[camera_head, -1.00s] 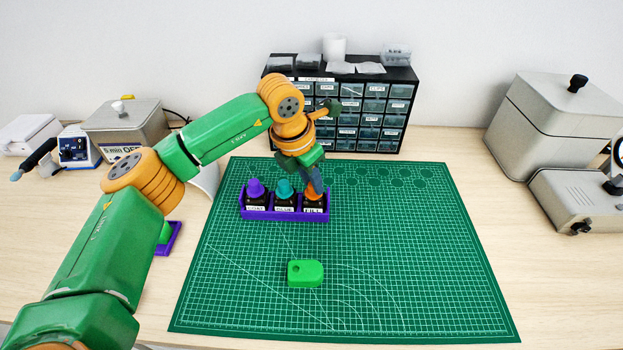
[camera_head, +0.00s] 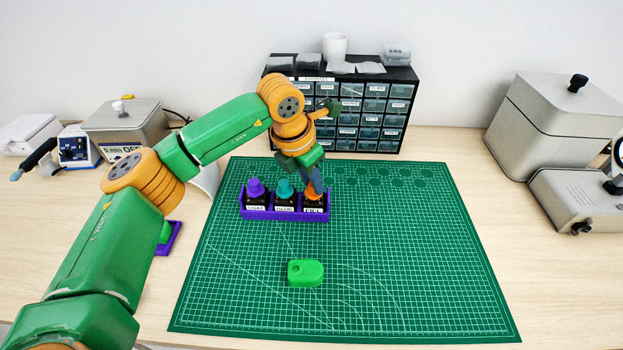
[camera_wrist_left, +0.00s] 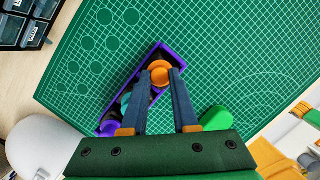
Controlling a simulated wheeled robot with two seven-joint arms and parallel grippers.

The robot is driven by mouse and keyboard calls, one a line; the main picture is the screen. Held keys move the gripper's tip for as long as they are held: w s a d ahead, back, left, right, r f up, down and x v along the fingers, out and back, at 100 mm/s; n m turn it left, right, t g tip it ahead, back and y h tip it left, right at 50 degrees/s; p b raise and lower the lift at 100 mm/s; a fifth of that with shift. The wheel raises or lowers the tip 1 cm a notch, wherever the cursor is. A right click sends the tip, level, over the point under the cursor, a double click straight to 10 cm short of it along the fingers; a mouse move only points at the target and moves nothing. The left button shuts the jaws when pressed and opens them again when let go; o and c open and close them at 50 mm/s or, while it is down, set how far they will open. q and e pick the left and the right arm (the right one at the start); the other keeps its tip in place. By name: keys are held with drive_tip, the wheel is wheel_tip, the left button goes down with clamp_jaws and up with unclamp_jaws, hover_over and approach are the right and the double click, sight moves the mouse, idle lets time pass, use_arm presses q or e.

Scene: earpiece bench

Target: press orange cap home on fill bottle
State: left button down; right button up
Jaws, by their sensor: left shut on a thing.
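The fill bottle (camera_head: 313,206) stands in the right-hand slot of a purple rack (camera_head: 285,217) on the green mat. The orange cap (camera_head: 313,193) is at the top of the fill bottle; whether it is fully seated I cannot tell. My left gripper (camera_head: 314,186) points down from above and is shut on the orange cap. In the left wrist view the orange cap (camera_wrist_left: 159,72) sits between the tips of the two blue fingers of my left gripper (camera_wrist_left: 161,73). My right gripper is not in view.
A purple-capped bottle (camera_head: 255,192) and a teal-capped bottle (camera_head: 284,192) fill the other rack slots. A green earpiece-like block (camera_head: 305,273) lies in front on the cutting mat (camera_head: 420,260). A drawer cabinet (camera_head: 372,108) stands behind. The mat's right side is clear.

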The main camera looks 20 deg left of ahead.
sight(304, 200)
use_arm(q)
drive_tip(key=c, duration=0.6)
unclamp_jaws()
drive_tip(key=shift+f, duration=0.15)
drive_tip(key=d+b+v, duration=0.1)
drive_tip(key=v, duration=0.6)
drive_tip(key=shift+a+b, duration=0.3)
drive_tip(key=shift+a, duration=0.15)
